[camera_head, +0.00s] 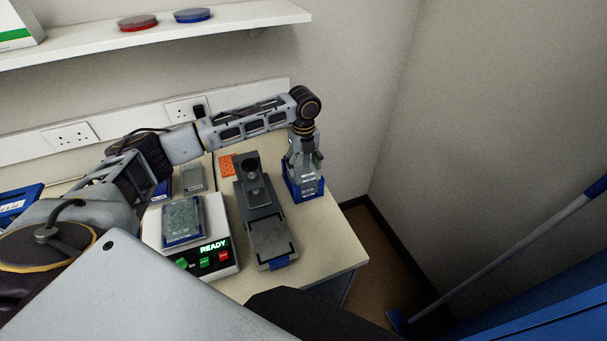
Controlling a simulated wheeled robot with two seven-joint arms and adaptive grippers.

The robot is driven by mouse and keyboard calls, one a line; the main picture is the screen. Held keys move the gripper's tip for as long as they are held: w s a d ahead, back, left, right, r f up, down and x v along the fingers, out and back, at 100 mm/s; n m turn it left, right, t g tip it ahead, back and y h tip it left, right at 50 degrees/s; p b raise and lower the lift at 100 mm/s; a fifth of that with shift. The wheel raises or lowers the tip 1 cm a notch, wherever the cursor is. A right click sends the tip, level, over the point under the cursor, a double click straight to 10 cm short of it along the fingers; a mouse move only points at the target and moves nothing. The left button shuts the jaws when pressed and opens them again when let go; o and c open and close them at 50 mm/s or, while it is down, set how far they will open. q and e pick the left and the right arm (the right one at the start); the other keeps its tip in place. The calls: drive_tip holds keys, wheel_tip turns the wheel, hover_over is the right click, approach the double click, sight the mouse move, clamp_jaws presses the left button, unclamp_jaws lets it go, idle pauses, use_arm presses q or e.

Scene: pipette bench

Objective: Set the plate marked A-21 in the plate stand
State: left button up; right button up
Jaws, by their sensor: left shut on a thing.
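My left gripper (304,172) reaches down at the right end of the bench and is shut on a plate (309,184), a clear piece with a small pale label too small to read. The plate is at a blue holder (294,190), which looks like the plate stand. The gripper fingers hide much of both, so I cannot tell whether the plate is seated or just above the holder. My right gripper is not in view.
Left of the holder stands a dark grey instrument (270,238). A white device (222,262) showing READY carries another plate (182,219). A grey labelled box (192,178) is behind it. A shelf (240,17) with red and blue dishes hangs above. The bench ends at right.

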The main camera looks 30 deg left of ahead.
sight(304, 171)
use_arm(q)
drive_tip(key=shift+f+p, duration=0.4)
drive_tip(key=shift+f, duration=2.1)
drive_tip(key=shift+f, duration=0.1)
drive_tip(key=o, duration=1)
wheel_tip(304, 171, up, 12)
drive_tip(key=shift+r+b, duration=0.15)
drive_tip(key=shift+b, duration=0.75)
